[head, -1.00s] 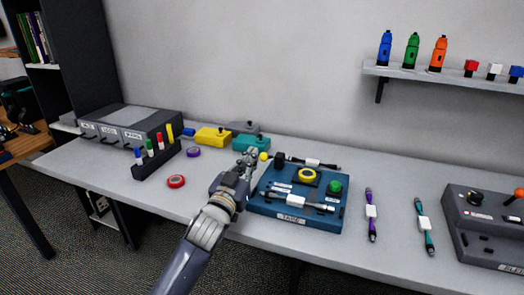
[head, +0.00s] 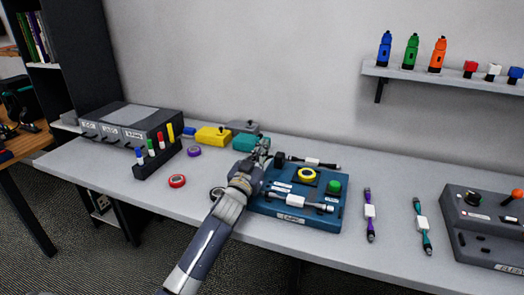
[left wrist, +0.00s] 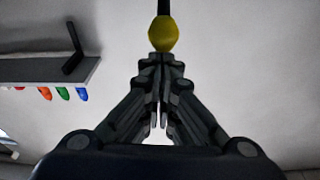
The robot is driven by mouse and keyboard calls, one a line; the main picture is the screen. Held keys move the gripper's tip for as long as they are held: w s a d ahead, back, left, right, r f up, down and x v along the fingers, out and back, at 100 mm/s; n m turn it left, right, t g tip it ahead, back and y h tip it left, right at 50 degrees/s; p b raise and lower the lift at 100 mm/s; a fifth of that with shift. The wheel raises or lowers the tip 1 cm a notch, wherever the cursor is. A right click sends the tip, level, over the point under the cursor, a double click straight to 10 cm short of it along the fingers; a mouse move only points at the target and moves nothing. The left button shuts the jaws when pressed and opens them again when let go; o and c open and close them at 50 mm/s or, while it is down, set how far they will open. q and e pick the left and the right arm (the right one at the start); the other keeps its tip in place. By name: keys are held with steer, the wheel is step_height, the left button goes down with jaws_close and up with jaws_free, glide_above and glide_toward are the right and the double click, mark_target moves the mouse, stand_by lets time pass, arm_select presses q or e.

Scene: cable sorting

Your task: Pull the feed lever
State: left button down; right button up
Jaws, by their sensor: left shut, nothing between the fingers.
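The blue tape station (head: 262,208) sits on the grey table near the middle of the head view. It carries a yellow roll (head: 307,174), a green button (head: 334,186) and a black part (head: 280,158) at its back left. My left gripper (head: 262,146) is at the station's back left corner, shut and empty. In the left wrist view a yellow knob (left wrist: 163,34) on a dark rod, seemingly the feed lever, lies just beyond the shut fingertips (left wrist: 160,66). I cannot tell whether they touch. In the head view the knob is hidden. My right gripper is not in view.
White-bodied cables lie on the station, and a purple cable (head: 370,213) and a teal cable (head: 422,224) lie to its right. A grey box (head: 487,225) stands far right. Tape rolls (head: 177,181) and a marker rack (head: 157,159) are left.

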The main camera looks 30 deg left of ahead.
arm_select(q)
steer(key=shift+f, duration=0.15)
steer(key=s+f, duration=0.2)
steer(key=f, duration=0.1)
steer(key=shift+d, duration=0.2)
steer(key=shift+w, duration=0.1)
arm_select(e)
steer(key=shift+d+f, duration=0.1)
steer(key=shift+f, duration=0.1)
arm_select(q)
steer(key=shift+r, duration=0.45)
steer(key=v, duration=0.5)
steer(key=p+v, duration=0.1)
steer(key=v, duration=0.2)
steer(key=shift+s+d+r, duration=0.2)
steer(key=shift+s+r, duration=0.05)
steer(key=shift+r, duration=0.1)
steer(key=shift+s+d+f, duration=0.1)
steer(key=shift+s+f, duration=0.05)
steer(key=shift+s, duration=0.35)
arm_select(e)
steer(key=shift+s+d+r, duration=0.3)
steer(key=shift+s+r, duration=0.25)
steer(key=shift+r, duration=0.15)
